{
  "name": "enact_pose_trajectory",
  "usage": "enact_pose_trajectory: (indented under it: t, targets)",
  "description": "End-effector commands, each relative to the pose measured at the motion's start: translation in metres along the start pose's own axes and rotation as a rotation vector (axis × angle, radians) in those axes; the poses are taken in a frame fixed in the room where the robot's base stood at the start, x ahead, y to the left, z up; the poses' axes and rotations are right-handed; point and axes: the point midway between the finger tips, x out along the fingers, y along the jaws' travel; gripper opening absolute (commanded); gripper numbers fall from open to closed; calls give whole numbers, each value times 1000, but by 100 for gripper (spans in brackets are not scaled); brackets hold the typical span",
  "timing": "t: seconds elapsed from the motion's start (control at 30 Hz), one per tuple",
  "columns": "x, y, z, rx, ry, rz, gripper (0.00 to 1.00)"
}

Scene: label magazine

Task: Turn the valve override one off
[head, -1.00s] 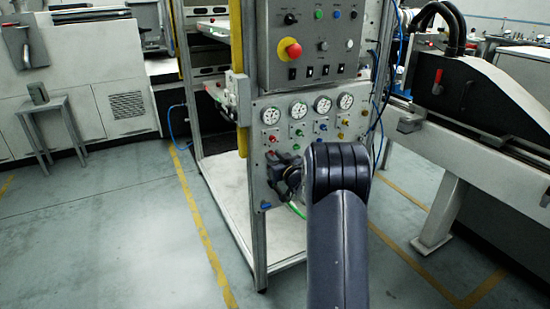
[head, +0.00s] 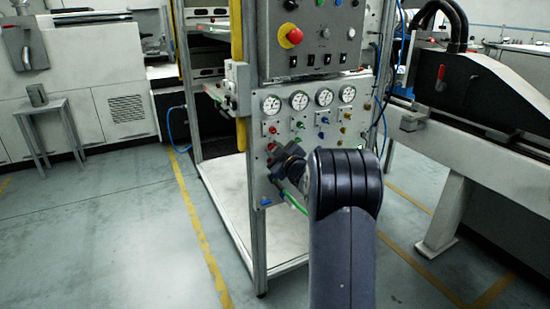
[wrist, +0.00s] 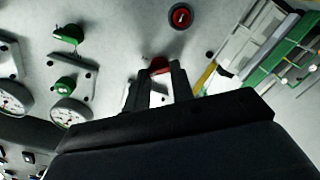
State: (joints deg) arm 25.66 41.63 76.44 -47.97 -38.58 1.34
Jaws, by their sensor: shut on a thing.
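My gripper (head: 288,162) is at the lower left of the gauge panel (head: 260,172), in front of its red-marked column. In the wrist view my gripper (wrist: 160,84) has its two dark fingers close together on a small red handle (wrist: 158,65). Only the tip of this handle shows between the fingertips, so its exact angle is hard to tell. In the head view my gripper and wrist hide it. I cannot read a label naming valve override one.
A separate red knob (wrist: 180,15) and green valve handles (wrist: 68,38) sit nearby on the panel. Pressure gauges (head: 299,100) line the panel's top. A box with a red emergency button (head: 294,36) is above. A frame post (head: 258,235) stands close on the left.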

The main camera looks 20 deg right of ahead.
Motion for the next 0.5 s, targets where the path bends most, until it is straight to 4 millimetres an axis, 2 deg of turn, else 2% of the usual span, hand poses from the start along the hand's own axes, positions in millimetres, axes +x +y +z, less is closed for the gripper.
enact_pose_trajectory:
  t: [0.5]
  targets:
    - [0, -4, 3, -491, 1, 1, 0]
